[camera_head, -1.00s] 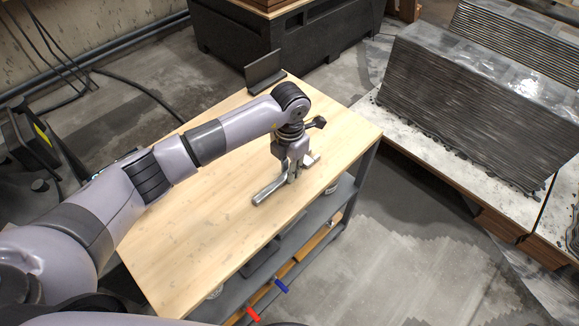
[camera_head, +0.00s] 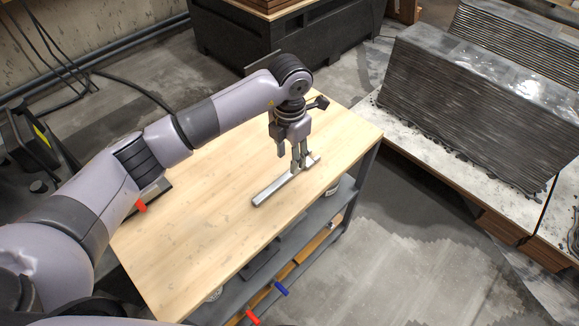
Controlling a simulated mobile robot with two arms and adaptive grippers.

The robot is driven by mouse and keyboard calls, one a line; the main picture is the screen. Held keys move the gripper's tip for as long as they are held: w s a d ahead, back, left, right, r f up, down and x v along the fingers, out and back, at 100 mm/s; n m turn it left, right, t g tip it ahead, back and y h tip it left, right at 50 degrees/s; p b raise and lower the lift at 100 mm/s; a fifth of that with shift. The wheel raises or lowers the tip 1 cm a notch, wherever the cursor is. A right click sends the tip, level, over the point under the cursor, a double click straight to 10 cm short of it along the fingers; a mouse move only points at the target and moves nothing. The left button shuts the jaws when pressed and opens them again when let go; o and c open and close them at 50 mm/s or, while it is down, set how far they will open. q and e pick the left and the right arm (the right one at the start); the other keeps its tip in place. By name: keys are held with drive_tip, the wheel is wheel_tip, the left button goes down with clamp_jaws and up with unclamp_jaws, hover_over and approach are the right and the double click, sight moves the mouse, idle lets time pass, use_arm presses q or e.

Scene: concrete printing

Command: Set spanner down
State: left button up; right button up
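The spanner (camera_head: 275,190) is a long silvery-grey tool lying flat on the light wooden tabletop (camera_head: 190,235), towards its right edge. It runs from lower left to upper right. My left gripper (camera_head: 299,166) points down over the upper right part of the spanner. Its fingers look parted and no longer clasp the spanner, though they hide a small part of it. Whether a fingertip still touches it is hard to tell. My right gripper is not in view.
A dark flat object (camera_head: 262,62) stands at the table's far edge, partly behind my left arm. A red-tipped tool (camera_head: 141,206) shows beside my arm at the left edge. A shelf (camera_head: 262,262) below holds more tools. Layered grey concrete (camera_head: 480,105) stands to the right. The tabletop's front is clear.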

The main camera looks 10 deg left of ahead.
use_arm(q)
wheel_tip(320, 180, up, 6)
drive_tip(key=shift+r+b, duration=0.2)
drive_tip(key=shift+b, duration=0.25)
